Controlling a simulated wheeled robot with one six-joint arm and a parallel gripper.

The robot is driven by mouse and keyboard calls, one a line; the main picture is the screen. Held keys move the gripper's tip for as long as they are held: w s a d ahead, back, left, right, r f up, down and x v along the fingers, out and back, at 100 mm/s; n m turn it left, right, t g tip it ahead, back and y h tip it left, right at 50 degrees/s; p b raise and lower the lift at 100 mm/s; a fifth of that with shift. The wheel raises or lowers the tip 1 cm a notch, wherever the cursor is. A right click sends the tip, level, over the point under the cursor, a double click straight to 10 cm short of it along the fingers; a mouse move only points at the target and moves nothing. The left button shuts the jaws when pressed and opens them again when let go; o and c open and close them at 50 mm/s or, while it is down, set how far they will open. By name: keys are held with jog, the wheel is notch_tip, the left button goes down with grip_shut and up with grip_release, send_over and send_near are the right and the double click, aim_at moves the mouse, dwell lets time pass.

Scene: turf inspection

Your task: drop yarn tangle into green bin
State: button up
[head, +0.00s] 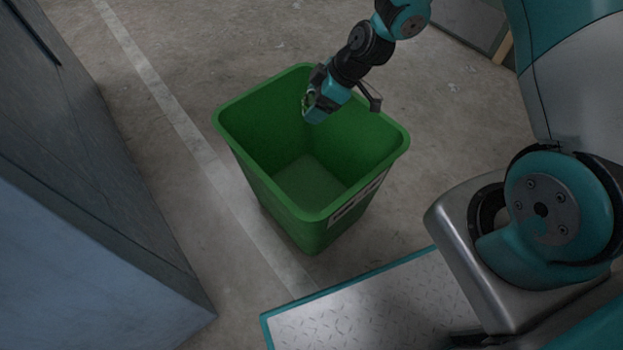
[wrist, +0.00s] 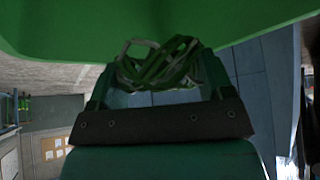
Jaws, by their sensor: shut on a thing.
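The green bin (head: 260,190) stands upright and open on the floor in the middle of the head view. Its inside looks empty where I can see it. My gripper (head: 309,106) is over the bin's opening, toward its far side. In the wrist view my gripper (wrist: 157,72) is shut on the yarn tangle (wrist: 150,68), a loose bundle of green and whitish strands between the fingers. The green bin (wrist: 230,18) fills the top of that view. In the head view the tangle is mostly hidden by the gripper, with only a little green showing at its tip.
A blue-grey cabinet (head: 90,240) stands to the left of the bin. A pale line (head: 160,90) runs along the concrete floor between them. My metal deck and arm fill the lower right. Floor behind the bin is clear.

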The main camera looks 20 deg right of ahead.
jog(key=o, duration=0.9)
jog(key=p+v, duration=0.5)
jog(key=v, duration=1.2)
jog(key=shift+s+d+r, duration=0.1)
jog(key=shift+r, duration=0.1)
